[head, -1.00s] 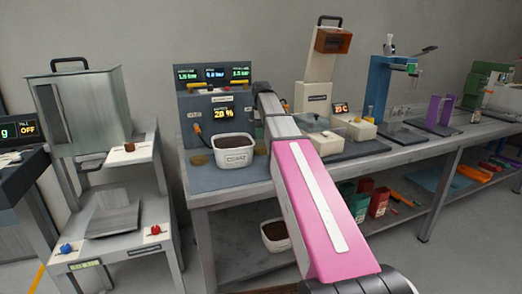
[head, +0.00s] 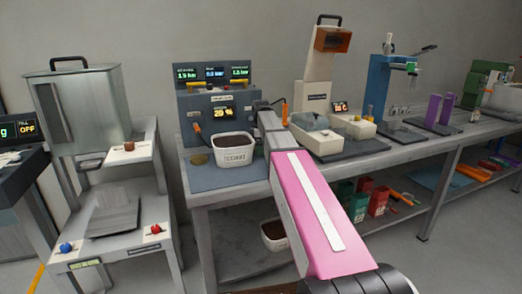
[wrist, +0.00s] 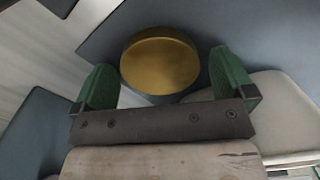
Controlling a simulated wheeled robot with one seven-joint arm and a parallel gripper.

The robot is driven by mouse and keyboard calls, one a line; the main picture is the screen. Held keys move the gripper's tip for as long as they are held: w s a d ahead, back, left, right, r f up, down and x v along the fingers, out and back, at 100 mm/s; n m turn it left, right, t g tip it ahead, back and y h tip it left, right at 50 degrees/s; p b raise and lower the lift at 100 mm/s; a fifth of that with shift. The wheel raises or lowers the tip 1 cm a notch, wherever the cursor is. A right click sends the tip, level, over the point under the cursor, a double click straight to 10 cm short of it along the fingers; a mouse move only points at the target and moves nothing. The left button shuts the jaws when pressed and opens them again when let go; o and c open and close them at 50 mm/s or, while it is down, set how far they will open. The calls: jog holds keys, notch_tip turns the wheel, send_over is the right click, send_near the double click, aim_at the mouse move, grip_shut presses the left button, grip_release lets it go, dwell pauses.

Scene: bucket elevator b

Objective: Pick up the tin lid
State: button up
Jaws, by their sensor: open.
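The tin lid (wrist: 160,60) is a round, gold-coloured disc with a low rim, lying flat on a dark blue-grey surface in the wrist view. My gripper (wrist: 164,80) is open and empty, with one green finger on each side of the lid's near part. I see no clear contact, and the height of the fingers above the surface is hard to tell. In the head view a small gold disc (head: 199,159) lies on the blue-grey mat (head: 206,180), left of the white tub. My gripper's fingers do not show clearly there.
The white tub (head: 233,155) of dark grounds stands on the mat before a grey panel (head: 219,112) with lit displays. A clear-lidded box (head: 317,136) stands to the right. A pale rounded thing (wrist: 290,105) is close to the right finger in the wrist view.

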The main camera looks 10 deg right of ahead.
jog(key=c, duration=0.8)
jog(key=shift+r, duration=0.1)
